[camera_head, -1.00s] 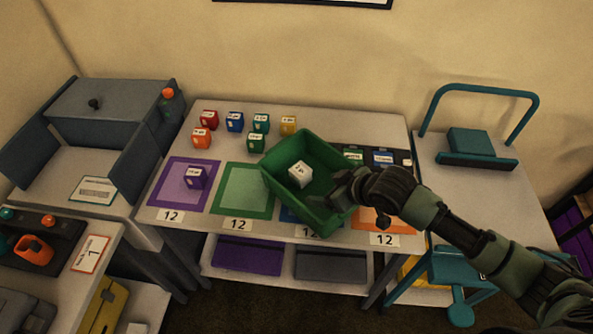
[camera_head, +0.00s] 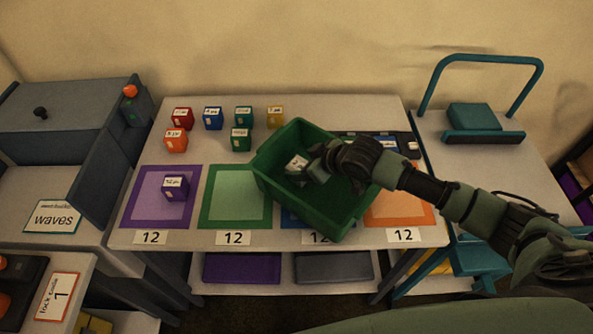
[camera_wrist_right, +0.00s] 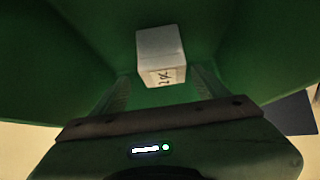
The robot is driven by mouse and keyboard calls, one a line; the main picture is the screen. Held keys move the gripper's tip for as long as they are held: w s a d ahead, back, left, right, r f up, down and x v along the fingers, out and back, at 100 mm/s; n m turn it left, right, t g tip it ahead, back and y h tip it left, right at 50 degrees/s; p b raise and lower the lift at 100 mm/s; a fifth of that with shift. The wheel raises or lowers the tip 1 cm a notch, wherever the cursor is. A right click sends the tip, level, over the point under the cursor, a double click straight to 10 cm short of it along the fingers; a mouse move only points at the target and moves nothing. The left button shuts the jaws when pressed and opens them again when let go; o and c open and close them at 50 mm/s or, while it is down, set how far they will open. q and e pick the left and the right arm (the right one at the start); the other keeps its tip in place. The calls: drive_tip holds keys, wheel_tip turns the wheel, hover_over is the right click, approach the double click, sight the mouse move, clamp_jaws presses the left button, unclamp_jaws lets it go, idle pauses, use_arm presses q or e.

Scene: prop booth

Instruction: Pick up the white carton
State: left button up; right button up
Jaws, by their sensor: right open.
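The white carton (camera_head: 297,164) lies inside the green bin (camera_head: 335,228), which stands on the table. My right gripper (camera_head: 316,170) reaches into the bin from the right, beside the carton, and partly covers it in the head view. In the right wrist view the white carton (camera_wrist_right: 162,56) sits on the green bin floor, just ahead of and between the spread fingers (camera_wrist_right: 162,88). The gripper is open with nothing held. I cannot tell whether a finger touches the carton. My left gripper is not in view.
Several coloured cartons (camera_head: 213,118) stand at the table's back left. A purple carton (camera_head: 176,187) sits on the purple mat (camera_head: 139,216). The green mat (camera_head: 221,211) is bare. The bin walls enclose my gripper. A teal-handled cart (camera_head: 486,138) stands at the right.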

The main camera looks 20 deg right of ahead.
sight(293, 167)
drive_tip(key=shift+w+a+f+p, duration=0.2)
drive_tip(key=shift+a+f+p, duration=0.1)
drive_tip(key=shift+f, duration=0.2)
drive_tip(key=x, duration=0.4)
drive_tip(key=shift+s+a+f, duration=0.1)
drive_tip(key=shift+f, duration=0.1)
drive_tip(key=c, duration=1.5)
drive_tip(key=shift+r, duration=0.1)
